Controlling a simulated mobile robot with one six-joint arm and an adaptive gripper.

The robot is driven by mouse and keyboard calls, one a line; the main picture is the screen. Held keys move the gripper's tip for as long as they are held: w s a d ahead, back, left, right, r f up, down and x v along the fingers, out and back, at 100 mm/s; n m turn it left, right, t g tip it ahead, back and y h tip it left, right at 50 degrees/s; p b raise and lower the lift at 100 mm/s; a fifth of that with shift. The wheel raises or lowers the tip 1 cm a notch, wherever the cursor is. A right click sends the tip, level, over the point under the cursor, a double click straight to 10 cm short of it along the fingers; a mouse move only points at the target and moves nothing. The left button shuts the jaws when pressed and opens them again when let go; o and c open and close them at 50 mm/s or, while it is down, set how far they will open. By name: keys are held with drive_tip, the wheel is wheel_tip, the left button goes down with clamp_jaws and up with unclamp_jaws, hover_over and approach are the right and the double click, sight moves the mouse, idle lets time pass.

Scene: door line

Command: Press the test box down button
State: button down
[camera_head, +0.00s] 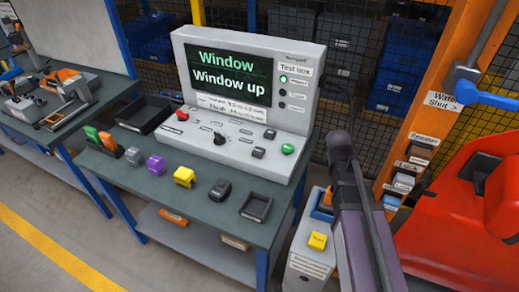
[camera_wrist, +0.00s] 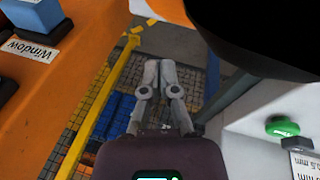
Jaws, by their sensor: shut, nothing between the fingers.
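The test box (camera_head: 245,110) is a pale grey console on the green-topped bench, with a lit screen (camera_head: 229,78) reading "Window" and "Window up". Its sloped panel has a red button (camera_head: 182,115), a black knob (camera_head: 219,138), two dark buttons, one upper (camera_head: 270,134) and one lower (camera_head: 258,152), and a green button (camera_head: 288,149). Their small labels are unreadable, so I cannot tell which is down. In the wrist view my gripper (camera_wrist: 161,64) is shut and empty, apart from a pale panel with a green button (camera_wrist: 282,127) at right.
A black bin (camera_head: 147,113) stands left of the box. A red door-like panel (camera_head: 465,210) and an orange post (camera_head: 440,100) are at right.

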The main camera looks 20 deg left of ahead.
drive_tip(key=w+a+r+n+t+h+p, duration=0.1)
drive_tip(key=w+a+r+t, duration=0.15)
drive_tip(key=a, duration=0.65)
drive_tip(key=w+a+r+n+t+p, duration=0.15)
drive_tip(key=w+a, duration=0.25)
drive_tip(key=a, duration=0.4)
wheel_tip(320, 180, up, 4)
drive_tip(key=t, duration=0.2)
hover_over(258, 151)
drive_tip(key=shift+r+n+p, duration=0.2)
drive_tip(key=shift+n+p, duration=0.05)
drive_tip(key=shift+p, duration=0.1)
drive_tip(key=shift+f, duration=0.25)
wheel_tip(258, 151, down, 8)
drive_tip(key=b, duration=0.8)
drive_tip(key=shift+f+b, duration=0.2)
drive_tip(key=shift+b, duration=0.2)
